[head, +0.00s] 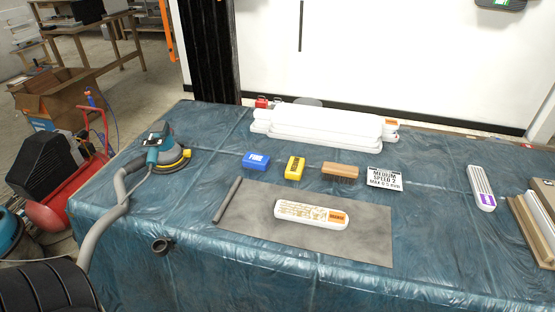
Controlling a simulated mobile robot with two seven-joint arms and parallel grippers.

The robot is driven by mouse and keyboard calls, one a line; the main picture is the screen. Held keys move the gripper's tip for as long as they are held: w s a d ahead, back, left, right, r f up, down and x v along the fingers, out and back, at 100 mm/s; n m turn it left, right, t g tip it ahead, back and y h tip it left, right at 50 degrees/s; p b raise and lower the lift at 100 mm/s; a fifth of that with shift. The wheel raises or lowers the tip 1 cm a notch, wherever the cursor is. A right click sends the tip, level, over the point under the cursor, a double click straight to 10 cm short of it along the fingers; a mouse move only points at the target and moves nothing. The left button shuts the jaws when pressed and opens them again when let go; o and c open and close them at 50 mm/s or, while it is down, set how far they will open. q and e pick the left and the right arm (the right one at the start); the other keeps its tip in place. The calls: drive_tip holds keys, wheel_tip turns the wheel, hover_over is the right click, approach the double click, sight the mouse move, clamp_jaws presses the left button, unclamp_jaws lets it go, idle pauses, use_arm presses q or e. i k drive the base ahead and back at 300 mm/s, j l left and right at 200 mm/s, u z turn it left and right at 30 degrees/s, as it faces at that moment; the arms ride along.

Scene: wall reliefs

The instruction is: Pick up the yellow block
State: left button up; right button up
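The yellow block (295,168) is a small yellow piece with a dark marking on its face. It lies on the blue plastic-covered table (150,235), near the middle of the head view. A blue block (256,161) lies to its left and a brown block (340,170) to its right, both apart from it. Nothing covers the yellow block. Neither of my grippers shows in the head view.
A grey sheet (260,230) bearing a white relief piece (312,214) and a dark rod (228,199) lies in front. White stacked mouldings (320,124) lie behind. A sander (163,155) with a hose is at left. A sign (384,179) and a pale bar (481,188) are at right.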

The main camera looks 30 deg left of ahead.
sight(294, 172)
drive_tip(key=u, duration=0.95)
